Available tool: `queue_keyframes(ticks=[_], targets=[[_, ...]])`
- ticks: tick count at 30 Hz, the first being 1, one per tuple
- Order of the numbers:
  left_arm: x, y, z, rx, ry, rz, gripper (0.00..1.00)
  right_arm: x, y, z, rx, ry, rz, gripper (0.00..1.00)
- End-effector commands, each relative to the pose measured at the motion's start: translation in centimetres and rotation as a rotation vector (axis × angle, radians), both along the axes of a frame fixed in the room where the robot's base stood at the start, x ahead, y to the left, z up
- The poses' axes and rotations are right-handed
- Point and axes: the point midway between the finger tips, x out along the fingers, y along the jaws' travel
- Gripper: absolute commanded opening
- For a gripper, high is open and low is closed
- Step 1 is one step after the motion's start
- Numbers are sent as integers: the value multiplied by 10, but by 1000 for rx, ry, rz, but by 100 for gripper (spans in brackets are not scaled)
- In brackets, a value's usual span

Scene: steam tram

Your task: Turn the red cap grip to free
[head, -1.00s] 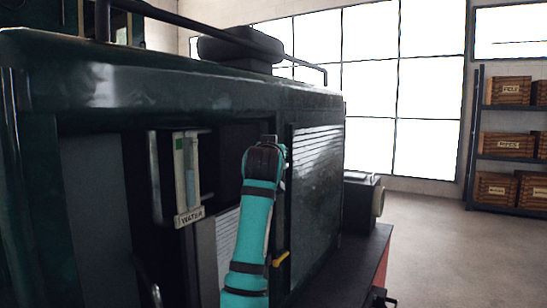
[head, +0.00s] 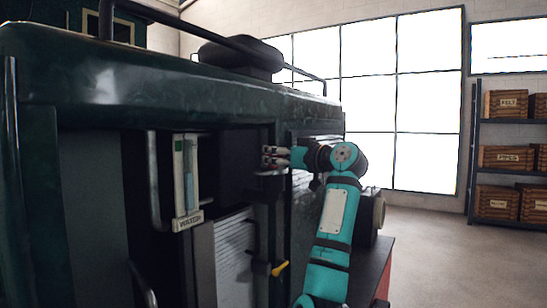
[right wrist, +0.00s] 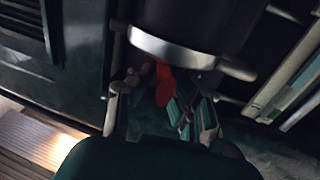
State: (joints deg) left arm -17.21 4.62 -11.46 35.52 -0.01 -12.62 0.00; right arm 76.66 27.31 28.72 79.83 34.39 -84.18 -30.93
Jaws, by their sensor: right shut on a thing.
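The red cap grip (right wrist: 165,84) shows in the right wrist view, below a dark cylinder with a bright metal band (right wrist: 190,50). My right gripper (right wrist: 160,92) has its fingers around the red grip and is shut on it. In the head view my right gripper (head: 275,157) reaches leftward to the tram's dark green side, right of the water gauge. The red grip cannot be made out in the head view. My left gripper is not in view.
The water gauge (head: 187,180) hangs on the tram's side (head: 95,95). A yellow-ended lever (head: 280,268) sticks out below my right gripper. A shelf with labelled wooden crates (head: 505,157) stands at the far right. The floor (head: 440,255) before it is clear.

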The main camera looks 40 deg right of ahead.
Motion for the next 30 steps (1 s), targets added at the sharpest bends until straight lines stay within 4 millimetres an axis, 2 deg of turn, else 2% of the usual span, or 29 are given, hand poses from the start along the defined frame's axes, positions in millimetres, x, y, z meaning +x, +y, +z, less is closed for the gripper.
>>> queue_keyframes(ticks=[12, 29, 30], targets=[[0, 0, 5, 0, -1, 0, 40, 0, 0, 0, 1, 3, 192, 0], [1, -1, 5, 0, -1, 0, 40, 1, 1, -1, 0, 3, 219, 0], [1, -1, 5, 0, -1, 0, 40, 1, 1, -1, 0, 3, 219, 17]])
